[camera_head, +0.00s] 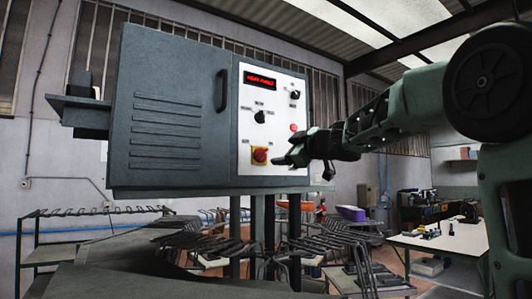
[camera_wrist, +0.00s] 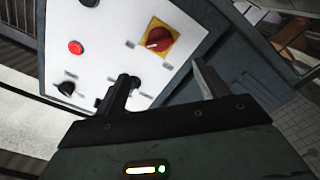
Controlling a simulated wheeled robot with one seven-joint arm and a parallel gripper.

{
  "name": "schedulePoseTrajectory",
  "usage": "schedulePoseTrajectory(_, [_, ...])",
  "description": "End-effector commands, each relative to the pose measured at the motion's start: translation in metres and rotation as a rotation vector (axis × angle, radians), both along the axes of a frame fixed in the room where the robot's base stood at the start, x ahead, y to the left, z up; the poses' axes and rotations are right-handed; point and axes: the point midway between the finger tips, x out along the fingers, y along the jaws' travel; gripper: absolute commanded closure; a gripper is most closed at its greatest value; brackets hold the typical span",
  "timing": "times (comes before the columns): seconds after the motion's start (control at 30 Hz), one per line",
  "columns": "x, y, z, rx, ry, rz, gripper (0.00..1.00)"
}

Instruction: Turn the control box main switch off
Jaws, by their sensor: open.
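The control box (camera_head: 165,110) is a grey cabinet with a white front panel (camera_head: 275,95). Its main switch (camera_head: 260,155) looks to be the red rotary knob on a yellow plate, low on the panel. The knob also shows in the wrist view (camera_wrist: 157,40), uncovered, above the gap between my fingers. My gripper (camera_head: 288,158) is just right of the switch in the head view, apart from it as far as I can tell. In the wrist view my gripper (camera_wrist: 161,72) is open and empty. The labels around the switch are too small to read.
The panel also carries a red display (camera_head: 259,80), a red button (camera_wrist: 75,47), and black knobs (camera_wrist: 66,88), one partly behind my left finger. A door handle (camera_head: 221,90) sticks out left of the panel. Wire racks (camera_head: 285,245) stand below; a white table (camera_head: 450,238) is at right.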

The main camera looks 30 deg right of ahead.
Motion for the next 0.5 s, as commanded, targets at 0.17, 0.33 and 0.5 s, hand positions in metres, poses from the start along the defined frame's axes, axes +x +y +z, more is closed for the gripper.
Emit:
schedulePoseTrajectory(0.17, [0.039, 0.001, 0.002, -0.001, 0.003, 0.000, 0.27])
schedulePoseTrajectory(0.33, [0.072, 0.002, 0.002, -0.002, 0.003, -0.001, 0.27])
schedulePoseTrajectory(0.5, [0.095, 0.003, 0.002, -0.001, 0.001, -0.001, 0.27])
